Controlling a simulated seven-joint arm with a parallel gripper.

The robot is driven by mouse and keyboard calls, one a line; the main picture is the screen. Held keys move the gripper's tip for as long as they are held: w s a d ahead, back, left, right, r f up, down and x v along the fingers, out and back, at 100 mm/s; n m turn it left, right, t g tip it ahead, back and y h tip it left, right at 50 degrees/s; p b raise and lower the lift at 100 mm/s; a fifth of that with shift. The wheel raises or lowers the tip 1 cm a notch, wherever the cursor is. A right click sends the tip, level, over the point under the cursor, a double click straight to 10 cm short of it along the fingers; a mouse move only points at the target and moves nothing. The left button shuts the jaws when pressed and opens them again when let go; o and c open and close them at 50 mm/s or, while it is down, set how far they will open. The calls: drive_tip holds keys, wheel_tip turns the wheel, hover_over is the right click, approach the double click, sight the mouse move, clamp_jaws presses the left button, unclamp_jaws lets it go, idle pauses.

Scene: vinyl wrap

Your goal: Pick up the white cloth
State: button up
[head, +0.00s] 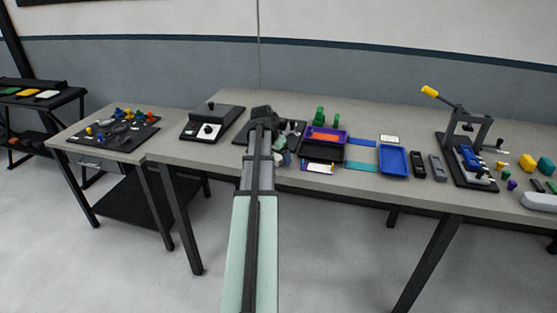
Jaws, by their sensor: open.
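A flat white piece (47,94), which looks like the white cloth, lies on top of the black rack at the far left, beside a yellow piece and a green piece. It is too small to make out its folds. My arm reaches up from the bottom middle over the long grey table. My gripper (281,150) is at its end, near a dark mat on the table and well to the right of the white piece. It is open, but its fingers are small and partly hidden by my own wrist, and I see nothing held.
A side table (70,143) with a black mat of small coloured parts stands between the rack and the long table (175,150). The long table holds a black device (212,121), a purple bin (326,138), a blue tray (393,160) and a lever press (468,150).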

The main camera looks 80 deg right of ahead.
sight(278, 157)
drive_tip(key=c, duration=1.1)
drive_tip(key=shift+c, duration=0.4)
drive_tip(key=shift+r, duration=0.1)
drive_tip(key=shift+r, duration=0.25)
drive_tip(key=shift+c, duration=0.6)
wheel_tip(278, 157, up, 9)
drive_tip(key=shift+r, duration=0.2)
